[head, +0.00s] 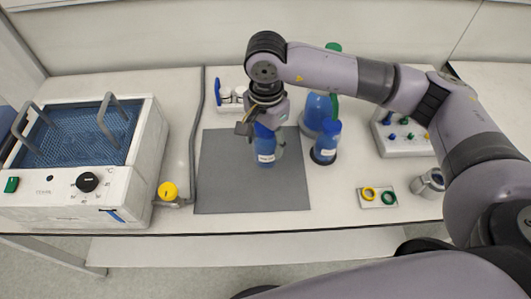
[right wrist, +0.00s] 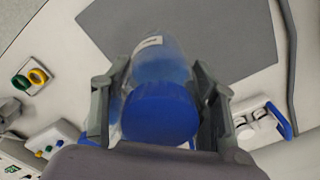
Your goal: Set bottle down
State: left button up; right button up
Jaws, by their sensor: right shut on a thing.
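A clear bottle with blue liquid, a white label and a blue cap (head: 266,156) is upright at the grey mat (head: 225,185). My right gripper (head: 262,124) is above it, its fingers around the bottle's upper part. In the right wrist view the bottle's blue cap (right wrist: 160,118) sits between the two fingers (right wrist: 158,100), which are shut on the bottle. The mat (right wrist: 225,35) shows beyond the bottle. I cannot tell whether the bottle's base touches the mat. My left gripper is not in view.
Blue bottles (head: 326,145) stand right of the mat under my right arm. A water bath (head: 80,155) is at the left, with a yellow-topped item (head: 168,190) beside it. A plate with yellow and green rings (head: 378,196) and a metal cup (head: 428,183) are at the right.

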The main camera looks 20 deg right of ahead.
aim_at(266, 157)
notch_tip(266, 157, down, 3)
jog(key=shift+f, duration=0.15)
notch_tip(266, 157, down, 3)
jog(key=shift+f+p, duration=0.2)
jog(key=shift+p, duration=0.3)
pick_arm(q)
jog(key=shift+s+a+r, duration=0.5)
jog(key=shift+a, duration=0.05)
pick_arm(e)
jog(key=shift+f, duration=0.1)
jog(key=shift+f, duration=0.1)
jog(key=o, duration=1.5)
jog(key=shift+c, duration=0.2)
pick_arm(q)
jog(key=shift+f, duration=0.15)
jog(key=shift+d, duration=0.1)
